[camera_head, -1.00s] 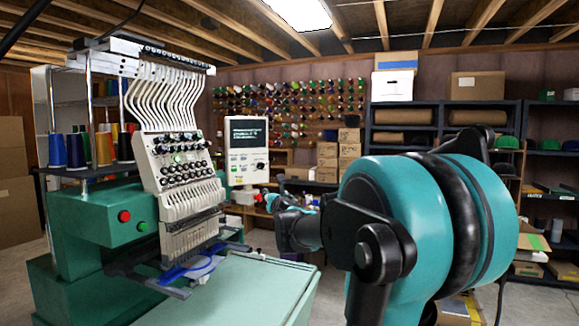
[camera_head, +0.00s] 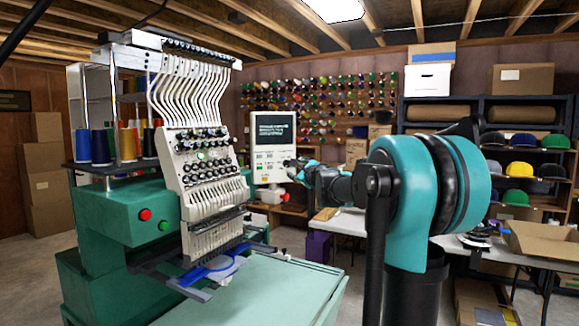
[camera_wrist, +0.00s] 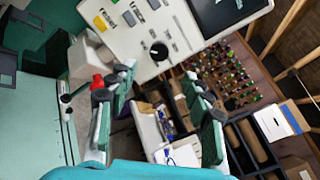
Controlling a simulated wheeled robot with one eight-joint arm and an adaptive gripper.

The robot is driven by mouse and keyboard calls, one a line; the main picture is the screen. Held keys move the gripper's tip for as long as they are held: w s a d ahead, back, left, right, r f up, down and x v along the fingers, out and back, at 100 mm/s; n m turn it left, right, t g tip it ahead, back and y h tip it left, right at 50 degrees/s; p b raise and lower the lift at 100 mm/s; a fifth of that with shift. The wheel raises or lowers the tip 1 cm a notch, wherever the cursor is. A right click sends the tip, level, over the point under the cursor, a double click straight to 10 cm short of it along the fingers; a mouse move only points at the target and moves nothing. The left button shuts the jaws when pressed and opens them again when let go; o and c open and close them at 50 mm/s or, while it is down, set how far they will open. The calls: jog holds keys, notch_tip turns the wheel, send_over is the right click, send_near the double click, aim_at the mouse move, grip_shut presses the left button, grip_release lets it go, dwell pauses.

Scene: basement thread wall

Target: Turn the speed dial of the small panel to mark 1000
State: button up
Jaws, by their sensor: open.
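The small panel (camera_head: 262,178) is a white upright box with a dark screen, beside the embroidery machine in the head view. In the wrist view the panel (camera_wrist: 125,35) fills the top, tilted. The speed dial (camera_wrist: 159,51) is a round black knob with a light spot; its marks are too small to read. My gripper (camera_wrist: 157,78) is open, its two fingers on either side of the dial in that picture, with nothing between them. Whether they touch it I cannot tell. In the head view my gripper (camera_head: 300,168) is at the panel's right edge and hides the dial.
A red knob (camera_wrist: 97,81) sticks out at the panel's lower edge, near my left finger. The embroidery machine (camera_head: 110,215) stands left, its pale table (camera_head: 255,290) in front. A white table (camera_head: 345,224) and shelves are behind my arm.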

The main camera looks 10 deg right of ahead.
aim_at(287, 163)
jog(key=x, duration=0.9)
jog(key=shift+w, duration=0.3)
jog(key=shift+a, duration=0.1)
grip_shut()
